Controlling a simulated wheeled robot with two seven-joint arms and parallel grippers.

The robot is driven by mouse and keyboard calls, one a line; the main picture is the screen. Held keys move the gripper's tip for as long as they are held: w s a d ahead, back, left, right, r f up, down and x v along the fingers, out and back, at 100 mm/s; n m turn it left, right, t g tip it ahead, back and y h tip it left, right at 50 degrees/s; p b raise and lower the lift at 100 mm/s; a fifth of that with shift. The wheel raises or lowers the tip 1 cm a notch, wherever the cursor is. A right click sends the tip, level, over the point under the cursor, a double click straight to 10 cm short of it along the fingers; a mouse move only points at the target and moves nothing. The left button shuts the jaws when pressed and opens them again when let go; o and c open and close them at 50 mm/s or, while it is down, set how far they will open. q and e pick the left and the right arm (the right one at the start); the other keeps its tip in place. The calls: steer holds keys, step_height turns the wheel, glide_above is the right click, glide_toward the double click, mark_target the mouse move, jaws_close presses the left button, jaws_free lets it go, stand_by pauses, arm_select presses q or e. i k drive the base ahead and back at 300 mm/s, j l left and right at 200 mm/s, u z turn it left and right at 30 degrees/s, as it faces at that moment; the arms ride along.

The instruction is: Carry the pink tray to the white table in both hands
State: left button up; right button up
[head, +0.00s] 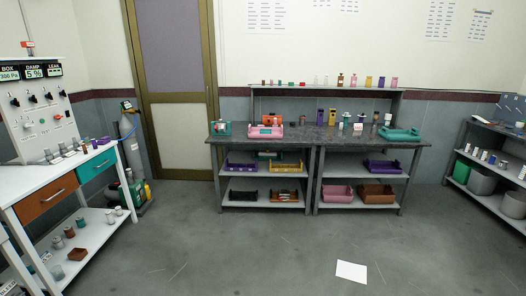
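A pink tray (266,133) sits on the top of the dark grey workbench at the far wall, with a small label on its front. A second pink tray (338,196) sits on the bottom shelf of the same bench, right section. A white table (50,178) stands at the near left, with small items and a control panel on its top. Neither of my grippers shows in the head view.
The workbench (350,138) holds bottles, a teal tray (400,133) and other coloured bins. A gas cylinder (130,140) stands beside the door (178,110). A dark shelf unit stands right. The floor between is open; a white sheet (351,271) lies there.

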mark_target(27, 180)
steer(key=i, duration=1.05)
steer(key=i+z, duration=0.1)
steer(key=i, duration=0.95)
steer(key=i+j, duration=0.2)
steer(key=i, duration=0.8)
